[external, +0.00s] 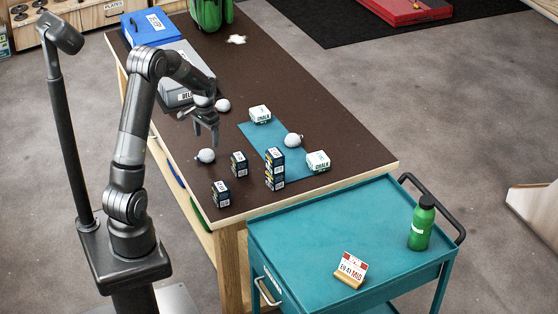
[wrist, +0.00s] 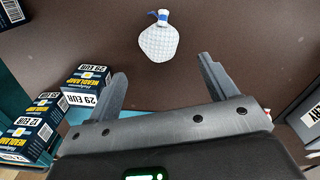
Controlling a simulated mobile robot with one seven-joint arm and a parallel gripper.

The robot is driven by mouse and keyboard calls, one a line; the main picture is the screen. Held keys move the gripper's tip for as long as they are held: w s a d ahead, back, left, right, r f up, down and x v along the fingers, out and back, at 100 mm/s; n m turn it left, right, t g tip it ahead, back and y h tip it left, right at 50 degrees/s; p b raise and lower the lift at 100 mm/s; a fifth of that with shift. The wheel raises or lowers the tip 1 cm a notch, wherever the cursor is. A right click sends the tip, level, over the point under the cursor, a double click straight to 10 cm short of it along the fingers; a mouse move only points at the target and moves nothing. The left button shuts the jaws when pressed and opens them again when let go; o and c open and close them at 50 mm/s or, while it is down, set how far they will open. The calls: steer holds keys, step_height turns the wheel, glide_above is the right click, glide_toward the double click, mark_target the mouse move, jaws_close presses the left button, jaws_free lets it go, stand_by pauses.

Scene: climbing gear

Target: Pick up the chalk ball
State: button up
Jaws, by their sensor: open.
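My gripper (external: 206,135) hangs over the left part of the dark table, fingers open and empty. In the wrist view, a white dimpled chalk ball (wrist: 158,44) with a blue tie lies on the brown tabletop, ahead of my open gripper (wrist: 163,76) and apart from both fingers. It appears to be the white ball (external: 206,155) near the table's left edge in the external view. A second white ball (external: 222,105) lies behind the gripper, near the grey box. A third white ball (external: 293,140) lies on the teal mat (external: 256,138).
Dark headlamp boxes (external: 239,164) stand near the ball, with a stack (external: 275,168) on the mat. White chalk boxes (external: 260,114) sit at the mat. A grey box (external: 176,92) and a blue box (external: 151,27) stand at the back left. A teal cart (external: 320,230) adjoins the table's front.

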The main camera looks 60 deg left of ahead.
mark_target(208, 151)
steer(key=f, duration=0.7)
steer(key=shift+s+f, duration=0.3)
steer(key=shift+f, duration=0.1)
steer(key=c, duration=1)
